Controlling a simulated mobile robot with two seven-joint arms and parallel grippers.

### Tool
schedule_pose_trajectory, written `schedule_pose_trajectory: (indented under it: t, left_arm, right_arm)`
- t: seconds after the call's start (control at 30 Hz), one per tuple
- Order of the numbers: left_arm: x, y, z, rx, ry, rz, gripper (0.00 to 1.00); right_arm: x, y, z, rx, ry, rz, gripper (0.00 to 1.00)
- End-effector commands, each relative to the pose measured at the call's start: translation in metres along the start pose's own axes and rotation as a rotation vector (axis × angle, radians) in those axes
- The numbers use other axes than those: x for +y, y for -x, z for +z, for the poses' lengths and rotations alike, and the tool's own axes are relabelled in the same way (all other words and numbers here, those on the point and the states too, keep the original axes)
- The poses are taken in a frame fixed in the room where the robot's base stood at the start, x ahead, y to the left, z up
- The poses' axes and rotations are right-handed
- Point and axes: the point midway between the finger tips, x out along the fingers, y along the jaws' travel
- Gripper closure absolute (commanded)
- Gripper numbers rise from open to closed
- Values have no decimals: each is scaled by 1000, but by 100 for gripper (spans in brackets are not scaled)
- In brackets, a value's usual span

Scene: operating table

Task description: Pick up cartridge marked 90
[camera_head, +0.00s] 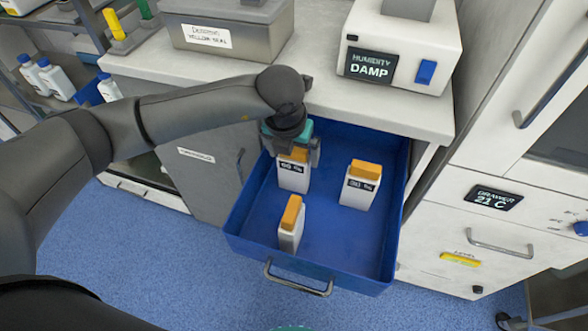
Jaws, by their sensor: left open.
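Three white cartridges with orange caps stand in the open blue drawer (330,248). The back left cartridge (294,178) has a dark label that looks like 60 %, but the print is small. The right cartridge (359,195) has a dark label ending in 0 %; its first digit is too blurred to tell 30 from 90. The front left cartridge (288,240) shows no readable label. My left gripper (299,156) is open and points down at the back left cartridge's cap, its fingers beside it; contact cannot be told.
The counter edge (375,118) lies just behind the drawer. On it stand a box marked HUMIDITY DAMP (405,45) and a grey bin (225,38). Drawer fronts (480,245) stand at the right. The drawer's front right floor is clear.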

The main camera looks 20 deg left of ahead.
Motion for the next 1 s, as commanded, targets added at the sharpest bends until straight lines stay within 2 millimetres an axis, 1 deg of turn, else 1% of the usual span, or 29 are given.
schedule_pose_trajectory:
  t: [0.17,1.0]
  left_arm:
    - [0,0,0,0,0,0,1]
    - [0,0,0,0,0,1,96]
  right_arm:
    - [0,0,0,-1,0,0,100]
    - [0,0,1,-1,0,0,100]
